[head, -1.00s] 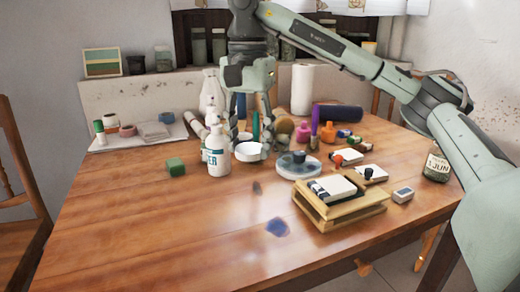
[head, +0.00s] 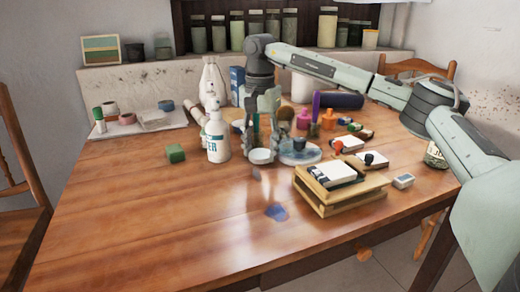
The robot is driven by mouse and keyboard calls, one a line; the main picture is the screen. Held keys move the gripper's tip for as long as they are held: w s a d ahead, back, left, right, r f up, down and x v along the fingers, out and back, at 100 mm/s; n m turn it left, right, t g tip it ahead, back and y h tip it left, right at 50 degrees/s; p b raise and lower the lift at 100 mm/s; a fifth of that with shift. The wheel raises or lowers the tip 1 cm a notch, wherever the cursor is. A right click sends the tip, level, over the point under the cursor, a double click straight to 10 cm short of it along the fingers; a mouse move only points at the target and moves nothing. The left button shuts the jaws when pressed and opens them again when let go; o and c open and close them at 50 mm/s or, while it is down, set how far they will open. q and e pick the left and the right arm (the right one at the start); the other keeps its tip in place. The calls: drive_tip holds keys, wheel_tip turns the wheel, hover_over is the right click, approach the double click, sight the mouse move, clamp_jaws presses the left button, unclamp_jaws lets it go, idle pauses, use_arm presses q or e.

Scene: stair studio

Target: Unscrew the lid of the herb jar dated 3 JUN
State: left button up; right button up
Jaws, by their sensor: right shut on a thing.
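My right gripper (head: 262,154) points down over the middle of the table, its fingers closed on a small white round piece (head: 261,157), like a lid or shallow dish. I cannot tell whether a jar is under it. A herb jar (head: 435,155) stands at the table's right side, partly hidden behind my right arm; its date is not readable now, but it read 1 JUN earlier. I see no label reading 3 JUN. My left gripper is not in view.
A white bottle (head: 217,140) stands close left of the gripper. A wooden press (head: 340,195) lies right of it, a clear round dish (head: 300,153) behind. Several jars (head: 255,30) line the back shelf. The front left of the table (head: 150,230) is clear.

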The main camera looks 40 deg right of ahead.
drive_tip(key=shift+f, duration=0.1)
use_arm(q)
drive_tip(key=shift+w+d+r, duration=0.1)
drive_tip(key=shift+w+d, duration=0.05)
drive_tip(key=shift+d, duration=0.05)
use_arm(e)
drive_tip(key=shift+f, duration=0.1)
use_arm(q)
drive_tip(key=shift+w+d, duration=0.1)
use_arm(e)
drive_tip(key=o, duration=1.3)
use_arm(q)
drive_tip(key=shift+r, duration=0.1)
